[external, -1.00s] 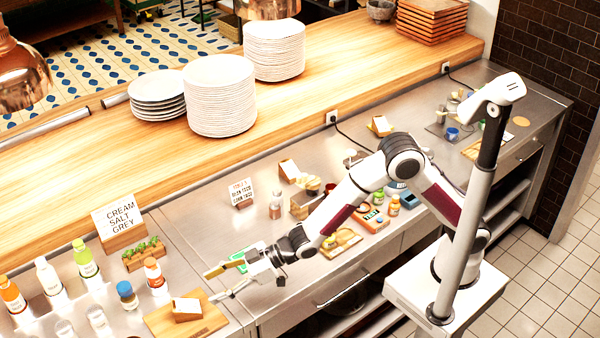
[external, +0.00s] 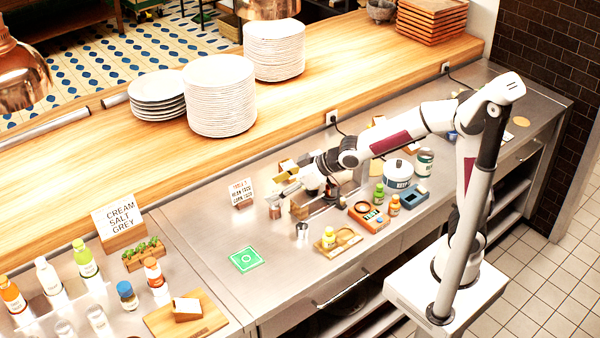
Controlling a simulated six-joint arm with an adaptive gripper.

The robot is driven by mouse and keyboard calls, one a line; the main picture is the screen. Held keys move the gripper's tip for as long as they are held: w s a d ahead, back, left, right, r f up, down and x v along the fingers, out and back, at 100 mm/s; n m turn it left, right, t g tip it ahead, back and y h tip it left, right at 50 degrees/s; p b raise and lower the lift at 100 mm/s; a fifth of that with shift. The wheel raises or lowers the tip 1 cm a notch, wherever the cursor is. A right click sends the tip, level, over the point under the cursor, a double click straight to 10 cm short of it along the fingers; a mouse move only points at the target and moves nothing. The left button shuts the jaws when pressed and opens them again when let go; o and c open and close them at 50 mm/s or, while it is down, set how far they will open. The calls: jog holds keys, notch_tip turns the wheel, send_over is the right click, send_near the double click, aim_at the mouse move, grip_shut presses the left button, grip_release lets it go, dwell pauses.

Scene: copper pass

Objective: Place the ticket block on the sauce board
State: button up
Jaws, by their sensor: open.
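A wooden block with a pale card or top, which looks like the ticket block (external: 187,308), sits on a wooden board (external: 160,322) at the lower left, by the sauce bottles. This board looks like the sauce board, though no label on it is readable. The block rests within the board's edges, with nothing gripping it. My gripper (external: 279,197) is open, well to the right of and beyond the board, above the middle of the steel counter. I cannot make out anything between its fingers. Similar card-holding blocks stand farther back, partly hidden by my arm.
Sauce bottles (external: 86,258) and a planter (external: 144,254) stand behind the board. A green mat (external: 246,260) lies clear. A small metal cup (external: 302,231), a board with a bottle (external: 329,248) and a white pot (external: 398,175) stand near my arm. A sign (external: 241,191) is left of my gripper.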

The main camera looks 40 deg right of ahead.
jog(key=s+d+r+m+h, duration=0.15)
jog(key=s+d, duration=0.25)
jog(key=d, duration=0.7)
jog(key=s+d+r+m+h, duration=0.1)
jog(key=s+d+m+h, duration=0.15)
jog(key=d, duration=0.95)
jog(key=s+d+f+m+g+h, duration=0.1)
jog(key=s+d+m, duration=0.1)
jog(key=s+d, duration=0.4)
jog(key=s+d+f+m+g+h, duration=0.1)
jog(key=s+d+m, duration=0.1)
jog(key=s+d, duration=0.4)
jog(key=s, duration=0.4)
jog(key=shift+s+f+g, duration=0.3)
jog(key=shift+f+g, duration=0.1)
